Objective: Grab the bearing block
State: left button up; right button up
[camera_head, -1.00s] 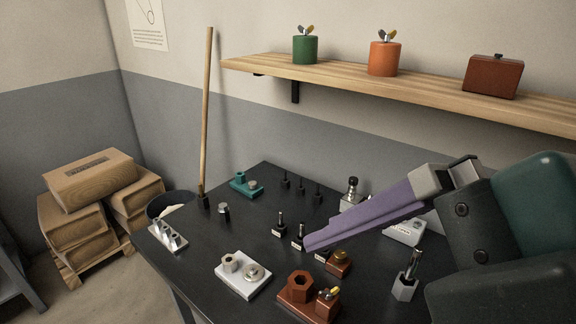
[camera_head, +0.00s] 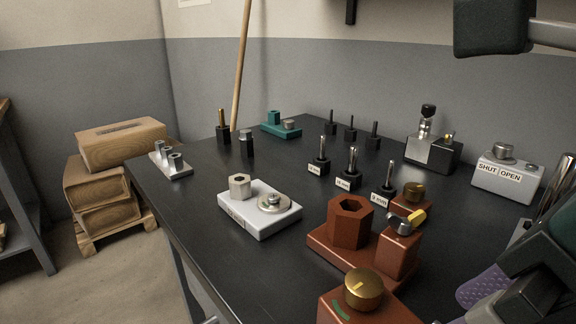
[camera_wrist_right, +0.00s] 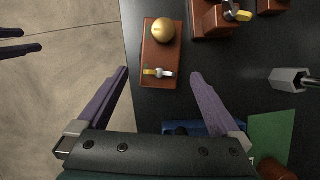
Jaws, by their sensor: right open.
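No part is labelled as the bearing block, so I cannot tell for certain which it is. A white block (camera_head: 235,217) with a hex nut and a round flanged metal piece lies on the black table. A red-brown block (camera_head: 328,308) with a brass knob stands at the table's front edge, cut off by the picture.
A red-brown hex-socket fixture (camera_head: 350,222) stands mid-front. Several black tool holders (camera_head: 351,168), a white SHUT/OPEN box (camera_head: 505,178) and a teal block (camera_head: 281,129) stand behind. A blue item (camera_wrist_right: 205,128) lies near my right gripper. Table space (camera_head: 200,190) at left is clear.

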jog(key=x, duration=0.2)
jog(key=shift+a+f+b, duration=0.1)
jog(key=shift+f+b, duration=0.2)
jog(key=b+x, duration=0.1)
jog(key=x, duration=0.4)
jog(key=shift+w+f+b, duration=0.2)
jog(key=shift+w+b, duration=0.05)
jog(key=shift+b, duration=0.15)
jog(key=shift+r, duration=0.1)
grip_shut()
